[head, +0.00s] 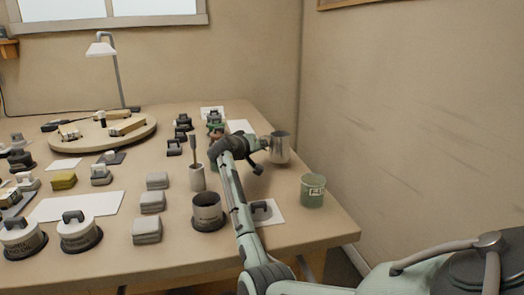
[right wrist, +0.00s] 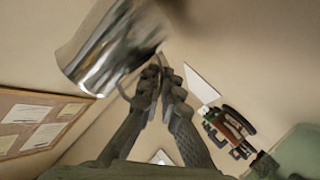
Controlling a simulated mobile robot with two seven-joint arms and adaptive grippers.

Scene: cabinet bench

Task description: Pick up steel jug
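The steel jug (head: 280,149) is a shiny metal pitcher near the right edge of the table in the head view. It looks upright there. In the right wrist view it fills the upper left (right wrist: 108,48), with its thin handle running to my fingertips. My right gripper (head: 265,143) is just left of the jug. In the right wrist view its fingers (right wrist: 160,84) are closed together around the handle. I cannot tell whether the jug's base touches the table. My left gripper is not in view.
A green mug (head: 313,191) and a dark grey pot (head: 207,212) stand nearer the front. A pale holder (head: 197,178) with an upright tool is left of my arm. Several dark blocks crowd the back. The wall (head: 410,120) rises beyond the table's right edge.

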